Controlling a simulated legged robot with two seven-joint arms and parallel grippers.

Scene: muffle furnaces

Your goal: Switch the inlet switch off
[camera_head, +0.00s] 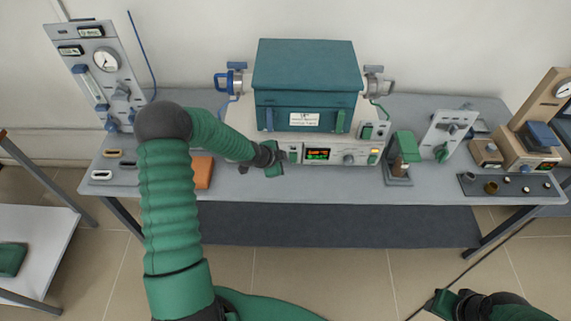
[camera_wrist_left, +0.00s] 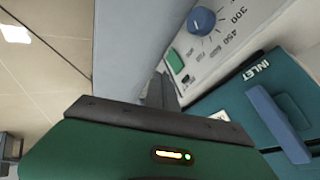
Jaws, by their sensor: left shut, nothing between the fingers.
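The teal furnace (camera_head: 305,85) stands on the bench, with a blue bar (camera_head: 268,119) on its front left. In the left wrist view a teal face with the label INLET (camera_wrist_left: 257,70) carries a blue bar (camera_wrist_left: 278,122), which lies slanted in the picture. My left gripper (camera_head: 283,158) is at the left end of the control panel, below the blue bar. Its shut, empty fingers (camera_wrist_left: 160,92) show beside the teal face; whether they touch anything cannot be told. My right gripper (camera_head: 440,302) is at the lower right, away from the bench, its jaws unclear.
The control panel (camera_head: 316,143) has a lit display (camera_head: 318,155). A blue knob (camera_wrist_left: 202,21) and a green button (camera_wrist_left: 175,60) show in the wrist view. A gauge panel (camera_head: 98,65) stands at left, an orange block (camera_head: 203,172) near the front edge. A green-topped device (camera_head: 404,145) stands right.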

